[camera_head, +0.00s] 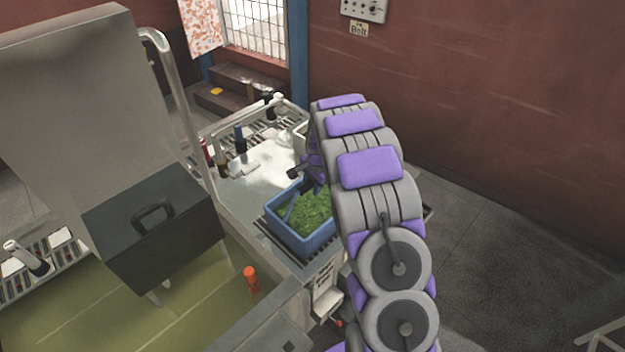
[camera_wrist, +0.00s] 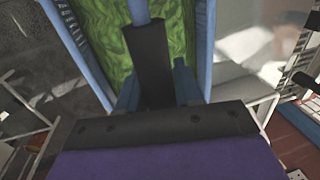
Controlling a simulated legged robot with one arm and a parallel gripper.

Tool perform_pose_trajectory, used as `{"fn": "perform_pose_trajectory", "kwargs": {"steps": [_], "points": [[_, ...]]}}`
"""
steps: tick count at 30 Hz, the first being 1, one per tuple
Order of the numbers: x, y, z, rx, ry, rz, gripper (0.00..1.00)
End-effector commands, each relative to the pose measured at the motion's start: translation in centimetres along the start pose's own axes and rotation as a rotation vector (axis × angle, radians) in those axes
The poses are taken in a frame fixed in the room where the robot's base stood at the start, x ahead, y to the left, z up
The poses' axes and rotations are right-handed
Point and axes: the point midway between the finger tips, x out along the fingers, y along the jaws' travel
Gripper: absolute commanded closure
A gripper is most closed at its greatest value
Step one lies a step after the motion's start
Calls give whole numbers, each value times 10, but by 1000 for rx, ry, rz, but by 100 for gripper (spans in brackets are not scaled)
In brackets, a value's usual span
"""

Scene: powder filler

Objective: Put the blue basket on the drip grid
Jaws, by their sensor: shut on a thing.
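The blue basket (camera_head: 304,249), filled with green leafy bits, is at the front corner of the metal counter. A dark slatted edge, likely the drip grid (camera_head: 268,236), shows beside and below it. Whether the basket rests on it or hangs just above, I cannot tell. My gripper (camera_head: 317,184) is over the basket's far side, partly hidden by my arm. In the wrist view my gripper (camera_wrist: 150,65) is shut on a blue bar that looks like the handle of the basket (camera_wrist: 206,40). The basket's green contents show behind the dark finger.
A large tank with a dark handled box (camera_head: 160,235) stands left of the counter (camera_head: 262,172). An orange-capped item (camera_head: 251,280) is by the tank's edge. Bottles (camera_head: 240,140) stand at the counter's back. Open floor (camera_head: 500,240) lies to the right.

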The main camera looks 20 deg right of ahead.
Motion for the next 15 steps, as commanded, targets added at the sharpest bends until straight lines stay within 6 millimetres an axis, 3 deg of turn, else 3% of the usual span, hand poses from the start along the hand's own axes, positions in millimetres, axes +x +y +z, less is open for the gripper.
{"fn": "perform_pose_trajectory", "kwargs": {"steps": [10,11,15], "points": [[14,3,-4,2,2,-5,100],[14,3,-3,2,2,-4,64],[15,2,-2,1,2,-2,50]]}}
